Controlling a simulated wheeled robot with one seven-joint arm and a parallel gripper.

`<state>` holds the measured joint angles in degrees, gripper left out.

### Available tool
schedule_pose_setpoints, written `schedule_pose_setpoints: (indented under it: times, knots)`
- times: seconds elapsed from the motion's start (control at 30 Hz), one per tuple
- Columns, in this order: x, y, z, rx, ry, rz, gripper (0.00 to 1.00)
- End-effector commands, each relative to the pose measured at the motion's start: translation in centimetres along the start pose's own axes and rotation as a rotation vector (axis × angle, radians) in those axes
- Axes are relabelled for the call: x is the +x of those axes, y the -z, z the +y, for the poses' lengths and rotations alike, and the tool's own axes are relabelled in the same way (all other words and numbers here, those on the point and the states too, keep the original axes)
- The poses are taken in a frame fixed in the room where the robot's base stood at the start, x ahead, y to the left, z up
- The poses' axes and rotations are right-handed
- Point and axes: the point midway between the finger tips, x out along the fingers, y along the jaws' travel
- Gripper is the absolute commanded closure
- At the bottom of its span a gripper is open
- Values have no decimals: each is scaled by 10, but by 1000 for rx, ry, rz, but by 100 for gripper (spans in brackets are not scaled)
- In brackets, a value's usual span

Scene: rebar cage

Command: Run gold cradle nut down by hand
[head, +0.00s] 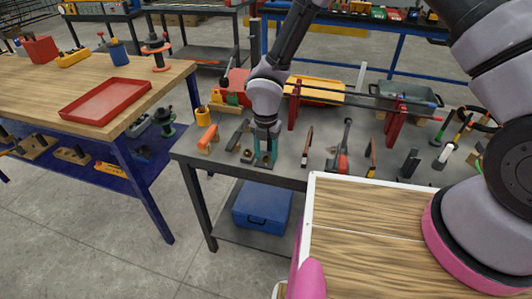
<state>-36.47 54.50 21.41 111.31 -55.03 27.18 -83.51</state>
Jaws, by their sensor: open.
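My gripper (265,162) points down over the left part of the dark workbench (238,178), near its front edge. Its teal fingers are open. Small parts lie beside the fingers, but they are too small to identify. I cannot pick out a gold cradle nut; it may be hidden by the gripper or too small to see. Two red stands, a left one (293,108) and a right one (395,122), hold long dark bars (345,96) across the bench behind the gripper.
An orange-handled tool (207,138) lies left of my gripper. Several hand tools lie to its right, including a red and black one (343,155). A yellow tray (315,90) and a grey bin (408,93) stand behind. A wooden table with a red tray (106,100) is at left.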

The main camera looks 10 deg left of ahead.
Motion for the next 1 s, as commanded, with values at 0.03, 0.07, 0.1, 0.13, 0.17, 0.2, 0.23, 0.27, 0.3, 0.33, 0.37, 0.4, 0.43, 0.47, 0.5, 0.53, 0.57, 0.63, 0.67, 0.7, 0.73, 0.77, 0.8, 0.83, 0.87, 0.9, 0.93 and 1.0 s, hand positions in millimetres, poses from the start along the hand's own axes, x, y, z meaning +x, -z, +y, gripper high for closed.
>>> schedule_pose_setpoints:
  times: [0.03,0.07,0.1,0.13,0.17,0.2,0.23,0.27,0.3,0.33,0.37,0.4,0.43,0.47,0.5,0.53,0.57,0.63,0.67,0.7,0.73,0.77,0.8,0.83,0.87,0.9,0.93,1.0]
  knots:
    - [1,0,0,0,0,0,48]
    - [2,0,0,0,-1,0,48]
    - [2,0,0,0,-1,-1,48]
    - [2,0,0,0,-1,-1,48]
    - [2,0,0,0,-1,-1,48]
    - [2,0,0,0,-1,-1,48]
    - [2,0,0,0,-1,-1,48]
    - [2,0,0,0,-1,-1,48]
    - [2,0,0,1,-1,-1,59]
    - [2,0,0,1,0,-1,70]
    - [2,0,0,1,0,-1,82]
    - [1,0,0,1,0,-1,97]
    - [1,0,0,1,0,-1,100]
    - [1,0,0,1,0,-1,100]
    - [1,0,0,1,0,-1,100]
    - [1,0,0,1,0,-1,100]
    - [1,0,0,1,-1,-1,100]
    - [1,0,0,4,0,-1,100]
    - [1,0,0,7,0,-1,100]
    - [1,0,0,13,-1,-1,100]
    - [1,0,0,19,-1,-1,100]
    - [1,0,0,25,-1,-1,100]
    - [1,0,0,36,-1,-1,100]
    - [1,-1,0,46,-1,-1,100]
    - [1,-1,0,59,-1,-1,100]
    - [1,-1,0,78,-1,-1,100]
    - [1,-1,0,95,0,-2,100]
    - [1,-1,0,141,0,-1,100]
